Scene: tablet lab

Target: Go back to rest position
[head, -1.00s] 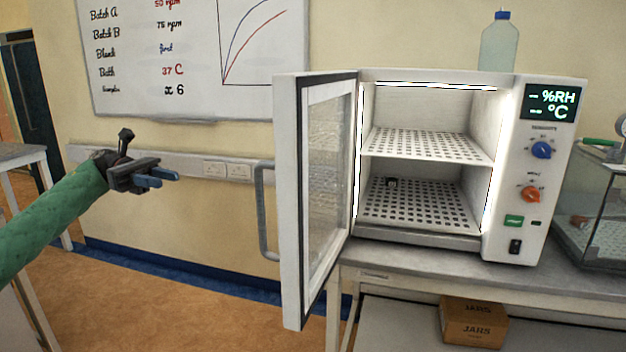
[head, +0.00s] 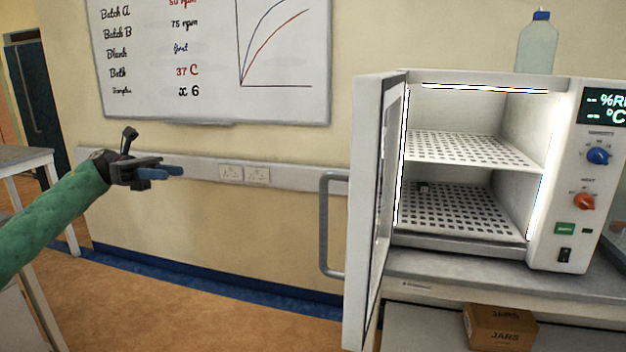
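My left gripper (head: 176,171) is at the left of the head view, in the air in front of the wall, on my green-sleeved arm. Its two blue fingers point right, seen almost edge-on, so the gap between them is unclear. Nothing shows held in it. It is apart from the open door of the white cabinet (head: 369,215) and left of its grey handle (head: 327,225). My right gripper is out of view.
The lit cabinet (head: 560,180) stands on a bench with its door swung open towards me. A small dark object (head: 423,187) lies on its lower shelf. A bottle (head: 537,45) stands on top, a jars box (head: 499,327) below.

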